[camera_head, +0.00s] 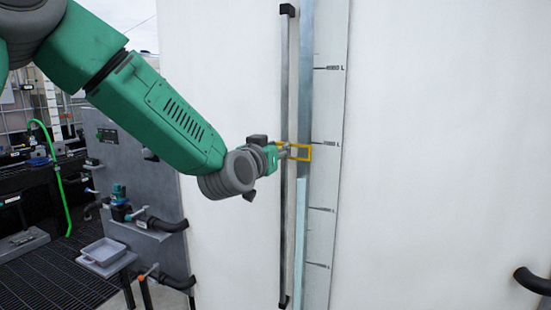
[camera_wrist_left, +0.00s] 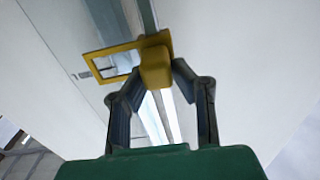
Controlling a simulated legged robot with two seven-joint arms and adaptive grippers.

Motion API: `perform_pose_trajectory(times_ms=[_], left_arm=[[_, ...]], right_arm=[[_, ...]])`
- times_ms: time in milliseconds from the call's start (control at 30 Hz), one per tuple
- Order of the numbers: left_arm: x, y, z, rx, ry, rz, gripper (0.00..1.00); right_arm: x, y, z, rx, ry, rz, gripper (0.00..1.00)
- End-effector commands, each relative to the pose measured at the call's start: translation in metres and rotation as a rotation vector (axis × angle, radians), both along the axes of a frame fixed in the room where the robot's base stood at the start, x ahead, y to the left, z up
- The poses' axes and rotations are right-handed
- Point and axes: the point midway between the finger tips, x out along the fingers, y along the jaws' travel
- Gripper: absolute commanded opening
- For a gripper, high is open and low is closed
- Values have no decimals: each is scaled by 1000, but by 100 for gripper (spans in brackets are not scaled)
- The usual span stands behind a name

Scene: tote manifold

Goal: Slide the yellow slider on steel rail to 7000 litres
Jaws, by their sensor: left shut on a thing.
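The yellow slider (camera_head: 304,152) is a block with a rectangular frame window, set on the upright steel rail (camera_head: 286,215). Its frame reaches right across the level strip, close to the second visible mark (camera_head: 328,143) from the top. That mark's number is partly covered, and the other labels are too small to read surely. My left gripper (camera_head: 284,151) comes from the left and is shut on the slider. In the left wrist view, its two dark fingers flank the slider's yellow block (camera_wrist_left: 155,68), with the window frame to the left. My right gripper is not in view.
The rail and scale run up a large white tank wall (camera_head: 430,150). A black pipe (camera_head: 533,281) sticks out at lower right. At left are a grey panel with valves (camera_head: 120,210), a grey tray (camera_head: 102,251) and a green hose (camera_head: 58,175). The rail is clear above and below the slider.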

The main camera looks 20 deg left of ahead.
Motion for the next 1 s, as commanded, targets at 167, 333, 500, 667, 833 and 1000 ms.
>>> perform_pose_trajectory(times_ms=[167, 333, 500, 667, 833, 1000], left_arm=[[1, 2, 20, -1, -5, 3, 0], [1, 2, 19, -1, -4, 4, 0], [1, 2, 18, -1, -4, 4, 35], [0, 1, 18, -1, -3, 3, 41], [-3, 1, 19, -1, -4, 2, 41], [-18, 1, 19, 0, -3, 1, 41]], right_arm=[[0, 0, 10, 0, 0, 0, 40], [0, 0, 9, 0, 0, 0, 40], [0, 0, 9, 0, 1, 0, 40], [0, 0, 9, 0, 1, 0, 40], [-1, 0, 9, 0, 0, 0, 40], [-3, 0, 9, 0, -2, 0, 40]])
